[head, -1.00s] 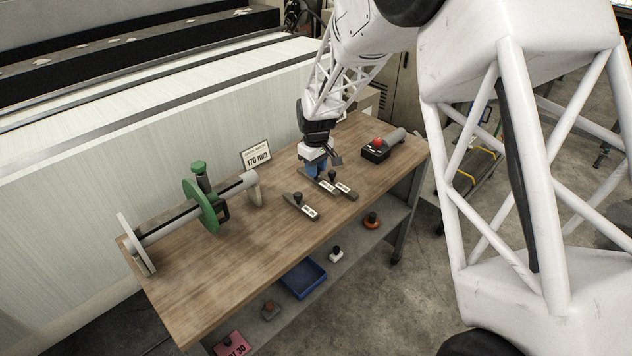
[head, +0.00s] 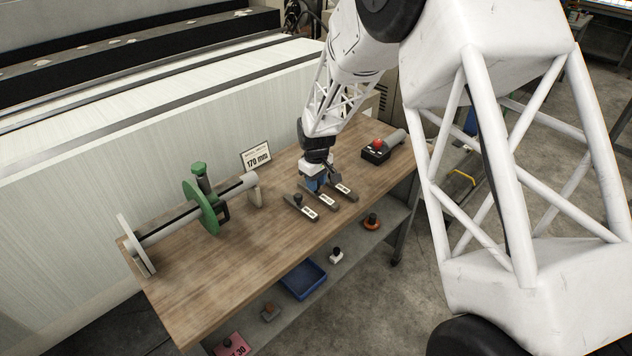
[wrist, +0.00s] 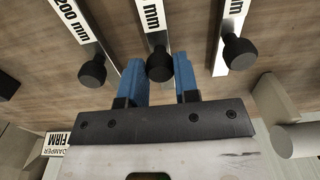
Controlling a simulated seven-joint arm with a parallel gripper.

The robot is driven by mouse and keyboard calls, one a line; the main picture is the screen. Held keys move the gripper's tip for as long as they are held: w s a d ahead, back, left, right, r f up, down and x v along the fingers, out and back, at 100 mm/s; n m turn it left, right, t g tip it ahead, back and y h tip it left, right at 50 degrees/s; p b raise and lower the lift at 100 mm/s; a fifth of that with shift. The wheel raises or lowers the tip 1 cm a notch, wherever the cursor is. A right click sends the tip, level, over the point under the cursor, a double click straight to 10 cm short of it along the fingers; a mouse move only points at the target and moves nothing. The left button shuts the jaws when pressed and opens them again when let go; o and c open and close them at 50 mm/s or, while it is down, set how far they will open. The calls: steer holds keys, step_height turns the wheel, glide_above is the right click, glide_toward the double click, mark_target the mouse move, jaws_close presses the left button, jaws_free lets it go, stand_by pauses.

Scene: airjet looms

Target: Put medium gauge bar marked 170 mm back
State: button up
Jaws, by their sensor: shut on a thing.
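Three dark gauge bars with pale labels and black knobs lie side by side on the wooden bench. In the head view my gripper (head: 316,188) is over the middle bar (head: 325,202). In the wrist view its blue fingers (wrist: 160,80) are on both sides of the middle bar's black knob (wrist: 159,67), shut on it. The middle bar's label (wrist: 152,18) shows only "mm"; its number is cut off. The left bar (wrist: 76,22) reads "200 mm". The right bar (wrist: 231,22) also shows "mm". Whether the middle bar touches the bench cannot be told.
A "170 mm" sign (head: 257,158) stands at the bench's back edge. A green-flanged roller on a stand (head: 205,205) is at left. A box with a red button (head: 377,152) is at right. The bench front (head: 225,275) is clear. A blue tray (head: 303,279) sits on the lower shelf.

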steer(key=shift+f, duration=0.15)
steer(key=o, duration=1)
steer(key=shift+c, duration=0.2)
step_height(320, 180, up, 12)
steer(key=shift+r, duration=0.2)
stand_by(0.8)
